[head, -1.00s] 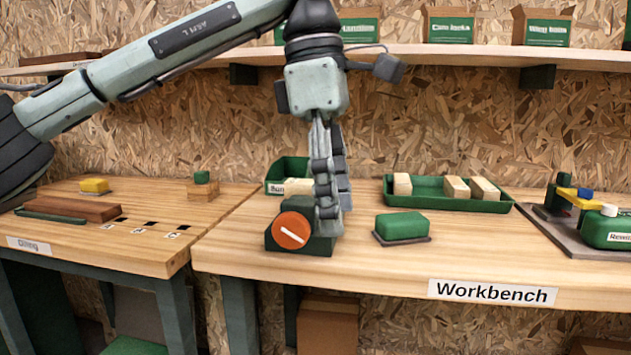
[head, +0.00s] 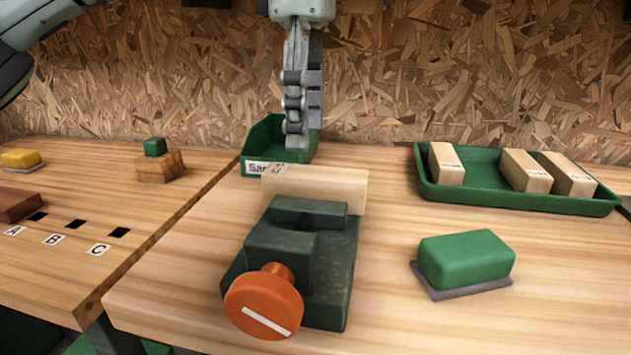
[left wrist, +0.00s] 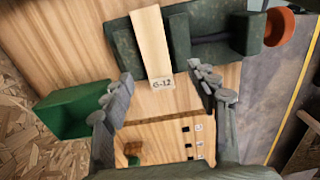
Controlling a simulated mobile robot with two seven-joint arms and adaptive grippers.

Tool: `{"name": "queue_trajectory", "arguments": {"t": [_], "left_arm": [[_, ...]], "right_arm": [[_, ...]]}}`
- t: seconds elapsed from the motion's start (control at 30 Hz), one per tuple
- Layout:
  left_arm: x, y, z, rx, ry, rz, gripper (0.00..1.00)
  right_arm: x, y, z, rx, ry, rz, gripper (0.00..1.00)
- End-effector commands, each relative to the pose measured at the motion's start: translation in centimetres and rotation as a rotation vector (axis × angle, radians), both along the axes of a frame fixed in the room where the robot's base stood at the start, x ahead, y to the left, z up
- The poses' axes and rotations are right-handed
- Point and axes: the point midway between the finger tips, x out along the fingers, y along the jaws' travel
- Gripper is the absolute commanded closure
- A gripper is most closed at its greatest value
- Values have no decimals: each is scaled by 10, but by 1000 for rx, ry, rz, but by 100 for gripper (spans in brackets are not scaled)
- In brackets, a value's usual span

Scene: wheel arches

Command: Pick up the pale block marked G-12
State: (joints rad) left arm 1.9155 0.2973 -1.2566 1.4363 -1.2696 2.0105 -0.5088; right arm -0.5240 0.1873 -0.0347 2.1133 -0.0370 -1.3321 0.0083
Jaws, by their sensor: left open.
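The pale block marked G-12 (head: 325,187) lies lengthwise at the far side of a dark green vise (head: 300,245) with an orange knob (head: 264,302). It appears held between the vise's jaws. In the left wrist view the block (left wrist: 151,42) shows its G-12 label on the end nearest my fingers. My left gripper (head: 299,143) hangs fingers down, above and behind the block in the head view. In the left wrist view my left gripper (left wrist: 166,88) is open and empty, its fingers spread to either side of the label end, apart from the block.
A green bin (head: 257,142) stands just behind the block. A green tray (head: 480,194) with three pale blocks is at the back right. A green block (head: 467,258) sits on a grey pad at right. The left table (head: 95,180) holds small blocks and slots.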

Motion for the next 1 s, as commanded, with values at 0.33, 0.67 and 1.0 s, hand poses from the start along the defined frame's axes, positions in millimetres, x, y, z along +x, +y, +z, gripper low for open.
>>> {"name": "queue_trajectory", "arguments": {"t": [0.33, 0.67, 1.0], "left_arm": [[5, -1, -41, 0, 2, 2, 41], [5, -1, -60, -1, -1, 1, 41], [5, -1, -59, -1, -1, 1, 79]], "right_arm": [[2, 1, 18, -2, -21, 3, 0], [3, 3, 16, 3, -23, -2, 0], [4, 4, 17, 6, -26, -5, 0]]}}
